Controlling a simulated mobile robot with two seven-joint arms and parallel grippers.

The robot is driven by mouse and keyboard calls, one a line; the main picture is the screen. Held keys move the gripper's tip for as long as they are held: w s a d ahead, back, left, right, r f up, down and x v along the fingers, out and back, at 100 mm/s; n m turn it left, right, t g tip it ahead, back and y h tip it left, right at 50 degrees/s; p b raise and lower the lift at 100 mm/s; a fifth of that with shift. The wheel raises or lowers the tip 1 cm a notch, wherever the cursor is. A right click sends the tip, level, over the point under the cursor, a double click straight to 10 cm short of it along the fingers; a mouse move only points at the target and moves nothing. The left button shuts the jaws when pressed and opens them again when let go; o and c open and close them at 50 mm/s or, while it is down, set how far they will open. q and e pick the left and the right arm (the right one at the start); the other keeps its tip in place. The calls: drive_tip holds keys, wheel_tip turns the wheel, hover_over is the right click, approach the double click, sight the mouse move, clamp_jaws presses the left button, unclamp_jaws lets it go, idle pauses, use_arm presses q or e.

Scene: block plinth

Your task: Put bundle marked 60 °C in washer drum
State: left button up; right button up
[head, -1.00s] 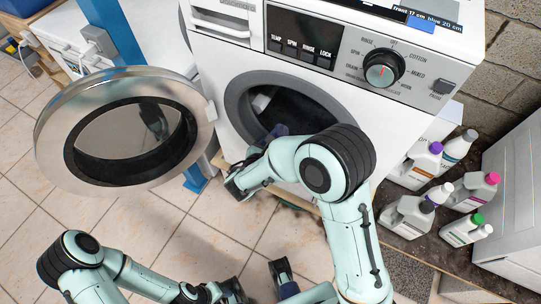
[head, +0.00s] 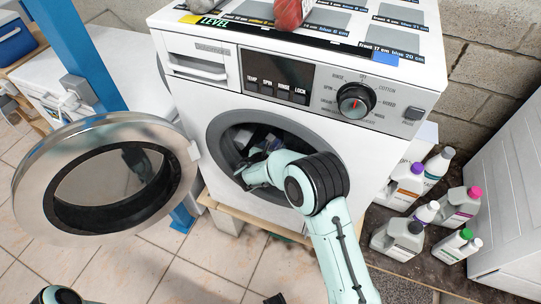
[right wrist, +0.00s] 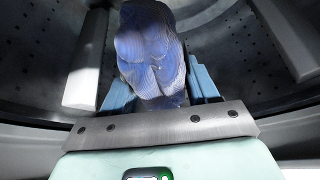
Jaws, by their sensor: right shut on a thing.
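The washer (head: 190,108) stands in the middle of the head view with its round door (head: 30,185) swung open to the left. My right gripper (head: 254,168) reaches through the opening into the drum (right wrist: 32,62). In the right wrist view it is shut on a blue cloth bundle (right wrist: 150,45), with a finger on each side. The bundle is inside the drum, in front of the perforated metal wall. No 60 °C mark can be read on it. In the head view the bundle is mostly hidden by the opening and my arm.
Pale drum paddles (right wrist: 88,60) flank the bundle. On the washer top are a reddish bundle (head: 291,14) and a grey item (head: 205,18) among labelled patches. Several detergent bottles (head: 405,186) stand to the right. The tiled floor (head: 140,270) in front is mostly clear.

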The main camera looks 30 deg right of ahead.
use_arm(q)
drive_tip(key=f+b, duration=0.1)
drive_tip(key=b, duration=0.1)
drive_tip(key=w+f+b, duration=0.1)
drive_tip(key=f, duration=0.1)
drive_tip(key=shift+w+f+t+b, duration=0.2)
drive_tip(key=shift+t+b, duration=0.15)
drive_tip(key=shift+t, duration=0.05)
use_arm(e)
drive_tip(key=w+d+f, duration=0.4)
drive_tip(key=w+f, duration=0.2)
drive_tip(key=f, duration=0.1)
drive_tip(key=shift+w+d, duration=0.35)
drive_tip(key=shift+w, duration=0.05)
drive_tip(key=o, duration=1.2)
drive_tip(key=shift+o, duration=0.2)
drive_tip(key=shift+o, duration=0.8)
drive_tip(key=shift+p+v, duration=0.7)
drive_tip(key=shift+v, duration=2.85)
use_arm(q)
drive_tip(key=shift+w+r, duration=0.1)
drive_tip(key=shift+r, duration=0.65)
use_arm(e)
drive_tip(key=shift+s, duration=0.1)
